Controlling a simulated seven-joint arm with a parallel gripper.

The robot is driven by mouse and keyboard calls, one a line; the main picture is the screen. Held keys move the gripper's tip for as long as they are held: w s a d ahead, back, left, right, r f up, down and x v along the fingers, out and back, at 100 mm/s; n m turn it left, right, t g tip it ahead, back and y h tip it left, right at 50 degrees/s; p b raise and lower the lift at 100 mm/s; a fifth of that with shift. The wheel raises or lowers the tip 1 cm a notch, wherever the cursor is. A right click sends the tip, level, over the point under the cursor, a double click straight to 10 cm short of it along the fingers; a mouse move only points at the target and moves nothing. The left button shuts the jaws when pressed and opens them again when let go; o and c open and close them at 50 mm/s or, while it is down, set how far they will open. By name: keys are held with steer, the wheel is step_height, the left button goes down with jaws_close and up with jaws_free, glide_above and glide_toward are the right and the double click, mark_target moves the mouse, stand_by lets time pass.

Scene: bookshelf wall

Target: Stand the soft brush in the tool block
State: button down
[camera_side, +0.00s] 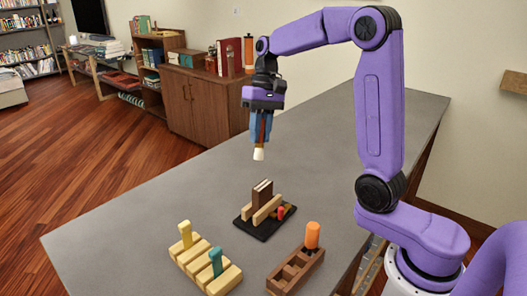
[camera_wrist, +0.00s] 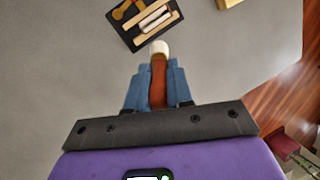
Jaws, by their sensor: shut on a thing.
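My gripper (camera_side: 262,130) is shut on the soft brush (camera_side: 258,154), high above the table. The brush has a reddish-brown handle and a white tip, which points down. In the wrist view, the handle (camera_wrist: 158,82) is between the blue fingers of my gripper (camera_wrist: 158,80). A dark brown wooden block (camera_side: 283,282) with square compartments, which looks like the tool block, stands at the table's front right. An orange cylinder (camera_side: 312,236) stands upright in its far-right end. The brush is well apart from the block, up and to its left.
A pale yellow slatted rack (camera_side: 228,280) with a yellow and a green peg stands front left. The grey table (camera_side: 150,205) is clear elsewhere.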

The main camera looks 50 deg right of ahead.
steer(key=s+a+n+h, duration=0.1)
steer(key=s+a+n, duration=0.35)
steer(key=a, duration=0.45)
steer(key=n+t+h, duration=0.1)
steer(key=n+h, duration=0.1)
steer(key=n, duration=1.1)
glide_above(284, 266)
steer(key=s+a, duration=0.1)
steer(key=a, duration=0.1)
steer(key=shift+n+y, duration=0.3)
steer(key=shift+n, duration=0.05)
steer(key=shift+s+a+f, duration=0.1)
steer(key=shift+s+f, duration=0.05)
steer(key=shift+f, duration=1.3)
steer(key=shift+s+a+f, duration=0.1)
steer(key=shift+s+f, duration=0.05)
steer(key=shift+f, duration=1.3)
steer(key=shift+f, duration=1.9)
steer(key=shift+f, duration=2.2)
